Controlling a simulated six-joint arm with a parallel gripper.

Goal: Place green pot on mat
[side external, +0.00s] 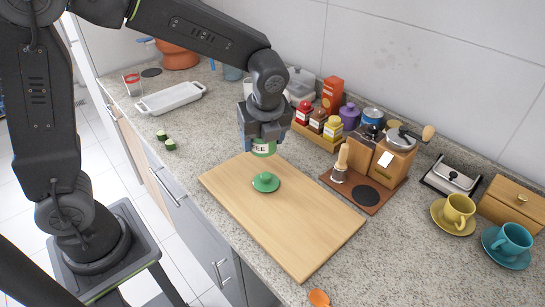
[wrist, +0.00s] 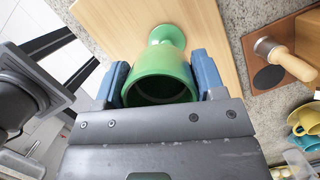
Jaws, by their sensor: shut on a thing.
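The green pot (side external: 263,148) has pale lettering on its side and hangs upright above the wooden board. My gripper (side external: 263,133) is shut on it. In the wrist view the pot (wrist: 160,77) sits between the blue fingers (wrist: 160,85), its open, dark mouth toward the camera. A green lid with a knob (side external: 265,182) lies on the board below; it also shows in the wrist view (wrist: 166,36). A brown mat (side external: 345,186) with a black round patch (side external: 366,195) lies to the right, apart from the pot. The mat also shows in the wrist view (wrist: 262,52).
The wooden board (side external: 290,225) is mostly bare. A wooden-handled tool (side external: 340,163) and a coffee grinder (side external: 390,160) stand on the mat. Behind are a tray of jars (side external: 318,137) and a tiled wall. Yellow (side external: 459,211) and teal cups (side external: 511,240) stand at right.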

